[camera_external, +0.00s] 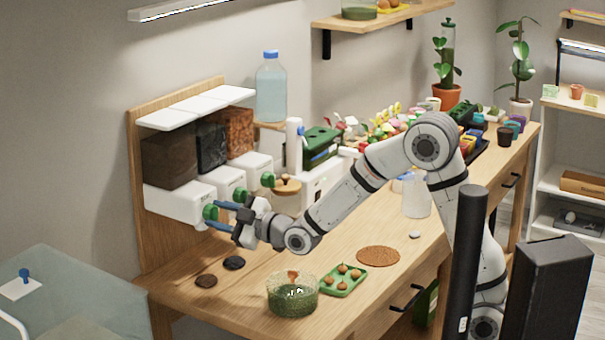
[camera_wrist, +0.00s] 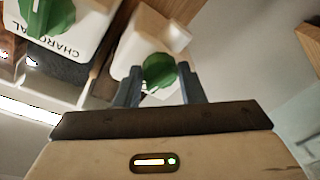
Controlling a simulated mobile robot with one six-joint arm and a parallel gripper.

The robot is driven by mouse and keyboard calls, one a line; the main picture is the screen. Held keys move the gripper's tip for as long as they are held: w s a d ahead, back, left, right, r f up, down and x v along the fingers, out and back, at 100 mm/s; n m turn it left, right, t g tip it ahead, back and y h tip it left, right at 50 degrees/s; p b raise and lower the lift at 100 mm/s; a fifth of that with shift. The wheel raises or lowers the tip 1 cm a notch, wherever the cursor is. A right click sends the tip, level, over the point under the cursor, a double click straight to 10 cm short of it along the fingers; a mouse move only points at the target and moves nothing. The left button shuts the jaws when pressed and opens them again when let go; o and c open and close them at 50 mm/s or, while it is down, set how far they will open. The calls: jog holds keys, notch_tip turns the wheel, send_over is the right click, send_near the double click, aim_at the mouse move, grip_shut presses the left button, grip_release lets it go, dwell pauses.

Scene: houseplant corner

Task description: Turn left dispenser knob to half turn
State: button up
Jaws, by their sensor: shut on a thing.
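The left dispenser (camera_external: 169,205) is a white unit with a dark brown filled bin above it, fixed to a wooden back panel. Its green knob (camera_external: 210,212) faces the room. My gripper (camera_external: 224,214) is at this knob, with its blue fingers on either side. In the wrist view, the green knob (camera_wrist: 159,71) sits between the two fingertips of my gripper (camera_wrist: 158,88), which are shut on it. The middle dispenser's green knob (camera_external: 240,195) is just right of my gripper. In the wrist view a green knob (camera_wrist: 50,14) shows on a unit lettered "CHARCOAL".
The right dispenser's green knob (camera_external: 268,179) is close by. Two dark discs (camera_external: 206,281) lie on the bench below. A glass bowl of green material (camera_external: 292,296) and a green tray of small round things (camera_external: 343,280) stand near the front edge. A brown round mat (camera_external: 378,256) lies behind them.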

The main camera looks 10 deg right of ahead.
jog(key=m+b, duration=0.4)
jog(key=b, duration=0.2)
jog(key=m+t+b, duration=0.1)
jog(key=m+b, duration=0.4)
jog(key=b, duration=0.1)
jog(key=m+t+b, duration=0.1)
jog(key=m+b, duration=0.4)
jog(key=b, duration=0.1)
jog(key=shift+s+a+f, duration=0.15)
jog(key=shift+f, duration=0.2)
jog(key=m+b, duration=0.3)
jog(key=m, duration=0.1)
jog(key=shift+r+t+h, duration=0.1)
jog(key=shift+t+h, duration=0.2)
jog(key=shift+h, duration=0.1)
jog(key=m+b, duration=0.1)
jog(key=m, duration=0.3)
jog(key=shift+s+a+r+h, duration=0.1)
jog(key=shift+h, duration=0.2)
jog(key=m+h+b, duration=0.1)
jog(key=m, duration=0.4)
jog(key=shift+r+t, duration=0.1)
jog(key=shift+t, duration=0.3)
jog(key=m, duration=0.5)
jog(key=shift+r+h+b, duration=0.15)
jog(key=shift+h+b, duration=0.15)
jog(key=shift+m+g, duration=0.3)
jog(key=shift+m, duration=1.7)
